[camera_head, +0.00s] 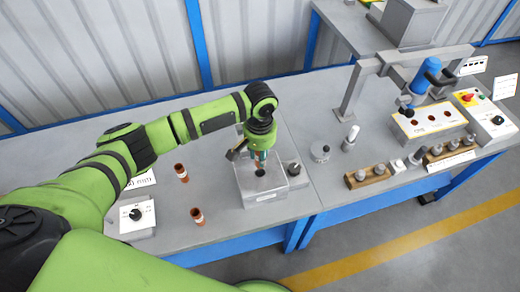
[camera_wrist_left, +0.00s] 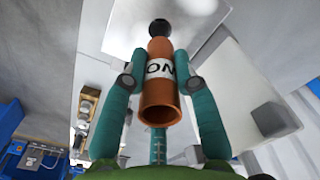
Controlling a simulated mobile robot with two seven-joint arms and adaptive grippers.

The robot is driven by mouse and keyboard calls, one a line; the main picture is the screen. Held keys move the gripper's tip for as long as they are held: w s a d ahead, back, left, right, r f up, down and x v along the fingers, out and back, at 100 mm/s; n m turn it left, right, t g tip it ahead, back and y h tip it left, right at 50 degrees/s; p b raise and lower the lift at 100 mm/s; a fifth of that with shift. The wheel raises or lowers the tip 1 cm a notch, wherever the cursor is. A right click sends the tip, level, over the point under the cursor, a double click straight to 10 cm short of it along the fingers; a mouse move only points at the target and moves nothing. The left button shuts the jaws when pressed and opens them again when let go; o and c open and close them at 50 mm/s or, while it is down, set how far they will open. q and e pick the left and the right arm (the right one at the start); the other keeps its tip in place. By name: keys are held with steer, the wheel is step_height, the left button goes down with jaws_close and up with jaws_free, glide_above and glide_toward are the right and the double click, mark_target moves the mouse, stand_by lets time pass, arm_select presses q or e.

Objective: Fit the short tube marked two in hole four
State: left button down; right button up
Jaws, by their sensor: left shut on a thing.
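My left gripper (camera_head: 261,151) is shut on a copper-coloured tube (camera_wrist_left: 159,100), held above a grey metal block (camera_head: 264,199). In the left wrist view, the tube's white label shows the letters "ON"; the rest is hidden by the fingers. A dark round hole (camera_wrist_left: 159,27) shows just beyond the tube's far end; I cannot tell whether they touch. In the head view a hole (camera_head: 260,173) shows in the block's top. Two more copper tubes stand on the table, one farther (camera_head: 181,172) and one nearer (camera_head: 197,217). Their markings are not readable. My right gripper is not in view.
A box with a black knob (camera_head: 137,215) and white cards lie at the left. A small grey block with a knob (camera_head: 294,170) stands right of the metal block. Farther right are a grey frame (camera_head: 346,103), a blue tool (camera_head: 427,75) and wooden holders (camera_head: 366,177).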

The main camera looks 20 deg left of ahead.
arm_select(q)
steer(key=shift+f+b, duration=0.3)
steer(key=shift+f, duration=0.85)
steer(key=shift+p, duration=0.55)
steer(key=shift+p, duration=0.35)
steer(key=shift+p, duration=0.4)
stand_by(0.6)
steer(key=shift+f+b, duration=1.6)
steer(key=shift+f, duration=1.25)
steer(key=c, duration=0.9)
jaws_free()
steer(key=shift+r, duration=0.1)
